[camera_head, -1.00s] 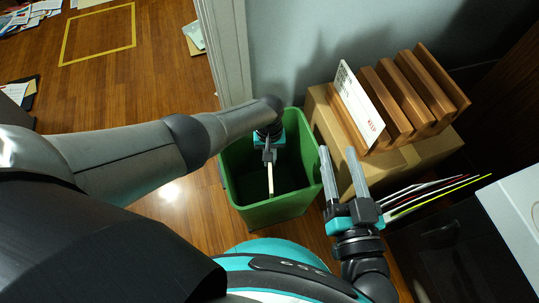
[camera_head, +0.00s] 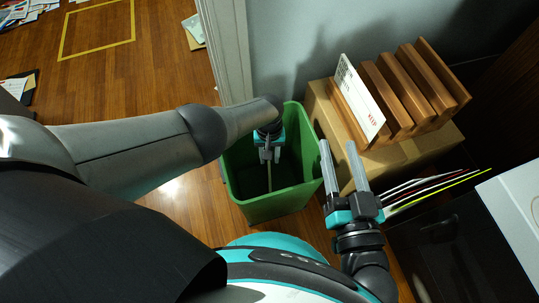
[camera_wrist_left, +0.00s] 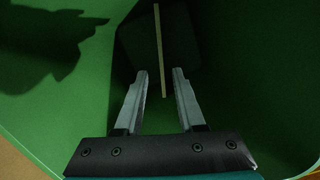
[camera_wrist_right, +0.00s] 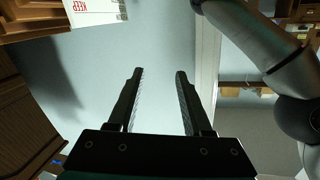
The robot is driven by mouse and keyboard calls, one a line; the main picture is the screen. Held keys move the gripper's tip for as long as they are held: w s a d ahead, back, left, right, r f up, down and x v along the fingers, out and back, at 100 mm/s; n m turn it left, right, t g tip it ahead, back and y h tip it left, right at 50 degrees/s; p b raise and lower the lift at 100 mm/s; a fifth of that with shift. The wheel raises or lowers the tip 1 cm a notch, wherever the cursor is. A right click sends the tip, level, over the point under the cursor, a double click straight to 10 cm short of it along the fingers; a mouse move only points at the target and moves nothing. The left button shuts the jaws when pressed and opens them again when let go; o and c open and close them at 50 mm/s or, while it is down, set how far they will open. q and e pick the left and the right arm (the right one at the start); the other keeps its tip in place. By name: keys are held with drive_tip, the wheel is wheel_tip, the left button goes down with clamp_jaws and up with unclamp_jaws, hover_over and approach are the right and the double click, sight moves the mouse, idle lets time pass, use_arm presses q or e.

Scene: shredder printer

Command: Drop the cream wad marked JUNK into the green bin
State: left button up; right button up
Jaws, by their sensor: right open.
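The green bin (camera_head: 268,207) stands on the floor in the middle of the head view. My left gripper (camera_head: 269,158) points down inside the bin with its fingers apart. The cream wad (camera_head: 269,177) shows edge-on as a thin pale strip below and between those fingers; its JUNK mark is not visible. In the left wrist view the wad (camera_wrist_left: 159,45) lies between and beyond the open fingertips (camera_wrist_left: 159,72), with a gap on each side. I cannot tell whether it touches the bin floor. My right gripper (camera_head: 338,147) is open and empty, right of the bin.
A wooden rack (camera_head: 425,85) on a cardboard box (camera_head: 325,110) holds a white card marked KEEP (camera_head: 362,98), close to the right gripper. Several coloured folders (camera_head: 430,190) stand at the right. A wall edge (camera_head: 228,50) rises behind the bin.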

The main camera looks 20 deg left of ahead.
use_arm(q)
drive_tip(key=shift+o, duration=0.4)
drive_tip(key=shift+r, duration=0.1)
use_arm(e)
drive_tip(key=s+d+f+g+h+p, duration=0.1)
drive_tip(key=s+d+g+h+p, duration=0.15)
drive_tip(key=d+g, duration=0.35)
drive_tip(key=s+d+f+g+h+p, duration=0.1)
drive_tip(key=s+d+g+h+p, duration=0.15)
drive_tip(key=d+g+p, duration=0.2)
use_arm(q)
wheel_tip(320, 180, up, 15)
drive_tip(key=w+p, duration=0.1)
drive_tip(key=p, duration=0.4)
drive_tip(key=shift+w+a+p, duration=0.3)
drive_tip(key=shift+w+p, duration=0.05)
use_arm(e)
wheel_tip(320, 180, down, 13)
drive_tip(key=s+g+h, duration=0.1)
drive_tip(key=s+g, duration=0.1)
drive_tip(key=g, duration=0.1)
drive_tip(key=shift+s+d, duration=0.15)
drive_tip(key=shift+d, duration=0.3)
use_arm(q)
drive_tip(key=shift+d, duration=0.1)
